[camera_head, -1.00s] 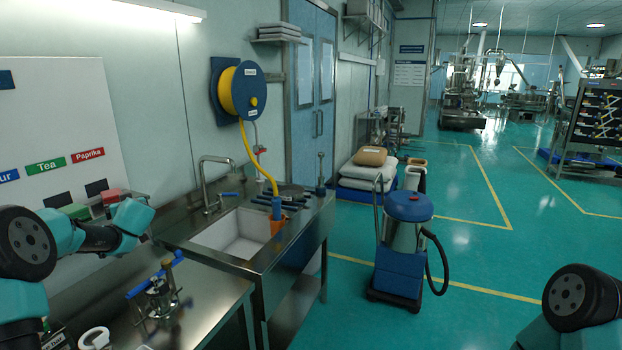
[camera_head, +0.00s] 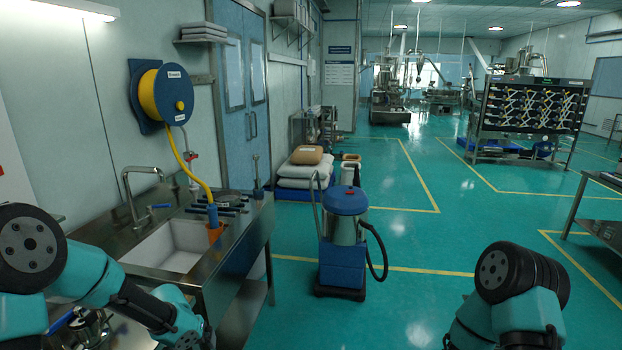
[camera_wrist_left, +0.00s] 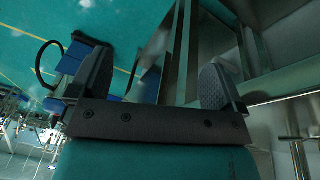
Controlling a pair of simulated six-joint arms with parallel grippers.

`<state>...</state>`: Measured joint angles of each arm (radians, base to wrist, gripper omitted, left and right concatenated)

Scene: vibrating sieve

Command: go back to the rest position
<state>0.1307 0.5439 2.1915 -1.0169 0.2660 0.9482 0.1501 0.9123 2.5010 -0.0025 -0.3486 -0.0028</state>
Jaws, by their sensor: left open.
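My left gripper (camera_wrist_left: 158,85) is open and empty in the left wrist view, its two dark fingers wide apart. The sink bench's steel edge and legs (camera_wrist_left: 180,50) show beyond the fingers. In the head view my left arm comes in at the lower left, in front of the steel sink bench (camera_head: 225,245), and its gripper is not clearly visible there. My right arm shows at the lower right over the floor, but its gripper is out of the picture.
A sink (camera_head: 170,250) with a tap (camera_head: 130,190) is at the left. A blue-topped vacuum (camera_head: 345,235) stands on the floor at centre. A yellow hose reel (camera_head: 165,95) hangs on the wall. A steel table (camera_head: 600,215) is at the right edge.

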